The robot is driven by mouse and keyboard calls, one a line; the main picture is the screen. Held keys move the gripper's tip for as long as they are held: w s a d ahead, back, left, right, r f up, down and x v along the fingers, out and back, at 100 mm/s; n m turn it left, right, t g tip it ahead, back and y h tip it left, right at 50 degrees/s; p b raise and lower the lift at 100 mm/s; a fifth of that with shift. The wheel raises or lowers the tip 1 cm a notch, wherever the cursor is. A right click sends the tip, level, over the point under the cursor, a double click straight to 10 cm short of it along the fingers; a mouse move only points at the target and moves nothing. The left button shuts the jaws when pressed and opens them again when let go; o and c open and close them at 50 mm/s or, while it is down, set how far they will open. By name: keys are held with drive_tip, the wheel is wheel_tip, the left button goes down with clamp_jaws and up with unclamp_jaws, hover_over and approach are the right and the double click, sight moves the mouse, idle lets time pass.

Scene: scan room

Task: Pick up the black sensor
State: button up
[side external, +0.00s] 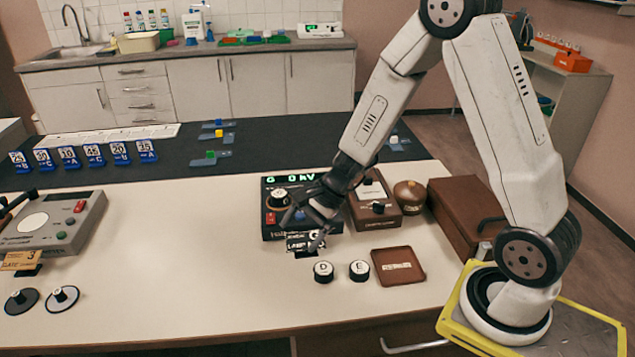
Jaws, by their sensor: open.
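My gripper (312,222) is open and points down and left, just in front of a black box with a green display (268,181). Its dark fingers overlap the box and a small black-and-white label stand (300,243) in the picture. I cannot tell whether they touch either. Two short black round pieces with white tops stand on the table in front, one marked D (323,272) and one marked E (359,270). Both are apart from my gripper. No piece is clearly labelled as a sensor, so I cannot tell which one is the black sensor.
A brown tray (414,278) lies right of the E piece. A brown device (385,215), a round brown pot (409,190) and a brown case (455,222) stand behind it. The table's middle left is clear.

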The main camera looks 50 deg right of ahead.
sight(282, 194)
drive_tip(key=w+d+f+m+t, duration=0.1)
drive_tip(key=w+d+m+t, duration=0.1)
drive_tip(key=w+m, duration=0.1)
drive_tip(key=w+d+m+t, duration=0.1)
drive_tip(key=w+d+m, duration=0.1)
drive_tip(key=w+m, duration=0.1)
drive_tip(key=w+d+f+m+t, duration=0.1)
drive_tip(key=w+d+m+t, duration=0.1)
drive_tip(key=w+m, duration=0.1)
drive_tip(key=shift+d+f+t, duration=0.1)
drive_tip(key=shift+f+t, duration=0.2)
drive_tip(key=shift+f, duration=0.05)
drive_tip(key=w+d+f+m+t+h, duration=0.1)
drive_tip(key=d+m, duration=0.1)
drive_tip(key=d, duration=0.1)
drive_tip(key=w+d+f+m+t+h, duration=0.1)
drive_tip(key=w+d+m, duration=0.1)
drive_tip(key=d+m, duration=0.1)
drive_tip(key=w+d+m+t+h, duration=0.1)
drive_tip(key=d+m+t+h, duration=0.1)
drive_tip(key=d+m, duration=0.1)
drive_tip(key=shift+w+d+f, duration=0.2)
drive_tip(key=shift+d+f, duration=0.05)
drive_tip(key=shift+f, duration=0.15)
drive_tip(key=shift+w, duration=0.1)
drive_tip(key=shift+x, duration=1.25)
drive_tip(key=shift+x, duration=2.55)
drive_tip(key=shift+f, duration=0.1)
